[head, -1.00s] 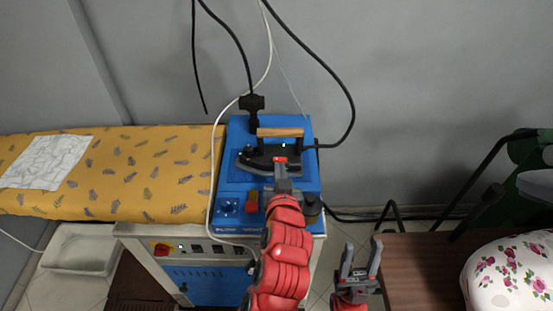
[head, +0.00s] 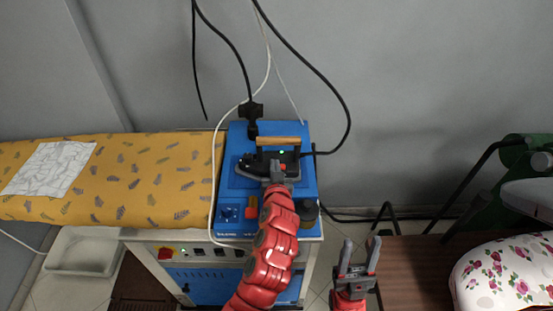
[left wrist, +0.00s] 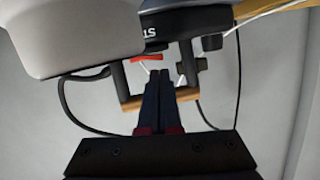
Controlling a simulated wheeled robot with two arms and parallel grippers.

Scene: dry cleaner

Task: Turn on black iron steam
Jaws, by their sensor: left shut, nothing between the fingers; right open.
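The black iron (head: 249,169) with a wooden handle (head: 279,141) rests on the blue steam unit (head: 307,182). A small green light (head: 281,152) glows on it. My left gripper (head: 280,170) is shut and empty at the iron's near side, partly covering it. In the left wrist view, the shut fingers (left wrist: 160,76) reach past the wooden handle (left wrist: 130,104) toward the iron's body and a red part (left wrist: 146,57). I cannot tell whether they touch it. My right gripper (head: 359,258) is open and empty, apart from the unit at the lower right.
An ironing board with yellow patterned cover (head: 130,190) lies left, with a white patterned cloth (head: 50,168) on it. Black and white cables hang around the iron. A brown table (head: 410,265) and a floral padded item (head: 505,275) are at the right.

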